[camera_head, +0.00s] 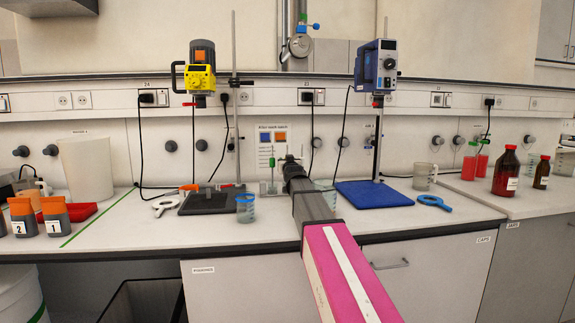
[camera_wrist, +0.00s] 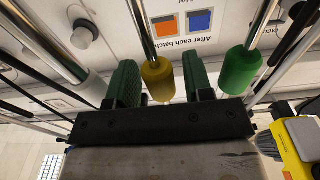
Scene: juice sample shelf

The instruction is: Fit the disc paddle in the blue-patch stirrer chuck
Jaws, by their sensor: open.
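My gripper (camera_wrist: 160,82) is open in the wrist view. Its two green-padded fingers stand either side of a yellow hub (camera_wrist: 158,80) on a thin metal shaft. A green hub (camera_wrist: 238,72) on another shaft is just right of the fingers. Which of these is the disc paddle I cannot tell; their ends are hidden. In the head view my gripper (camera_head: 291,160) is over the back of the bench, by a small rack (camera_head: 268,188). A yellow stirrer (camera_head: 201,75) hangs on a stand at left, a blue stirrer (camera_head: 377,67) at right. A blue patch on either chuck is too small to make out.
A dark base plate (camera_head: 210,202) and beaker (camera_head: 246,208) lie left, a blue base (camera_head: 370,196) and blue ring-shaped tool (camera_head: 433,202) right. A white ring-shaped tool (camera_head: 165,207) lies left. Brown bottles (camera_head: 506,172) stand far right. Cables hang along the wall.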

